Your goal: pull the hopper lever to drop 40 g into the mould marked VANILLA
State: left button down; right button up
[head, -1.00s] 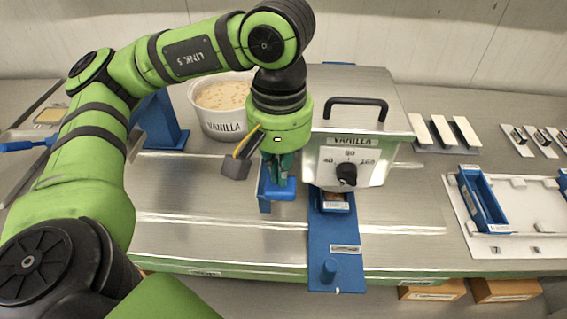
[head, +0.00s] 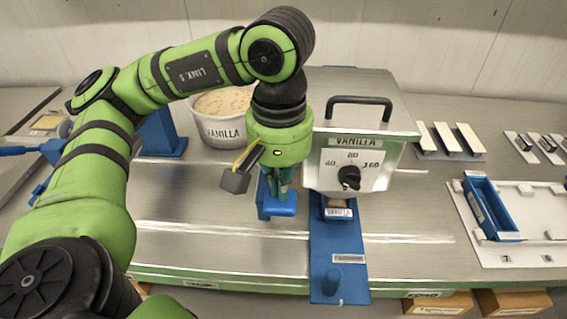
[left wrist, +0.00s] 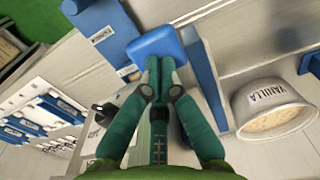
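The hopper (head: 355,165) is a metal box marked VANILLA with a black handle and a black dial (head: 349,177) among 40, 80 and 160; its exact setting is hard to read. A blue lever with a flat pad (head: 281,207) stands at its left; the pad also shows in the left wrist view (left wrist: 156,42). My left gripper (head: 277,188) points down at the pad. In the left wrist view its teal fingers (left wrist: 160,62) are together, tips over the pad's edge; contact is unclear. A small blue mould labelled VANILLA (head: 338,213) sits under the hopper. My right gripper is not visible.
A white VANILLA tub (head: 220,130) stands behind my left arm. The blue slide (head: 338,265) with a peg runs to the counter's front edge. A white tray (head: 520,250) holding a blue mould (head: 487,208) is at right. The counter's left front is clear.

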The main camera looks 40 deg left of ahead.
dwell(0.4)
pick_arm(q)
notch_tip(320, 180, up, 10)
jog(key=p, duration=0.7)
dwell(0.4)
dwell(0.5)
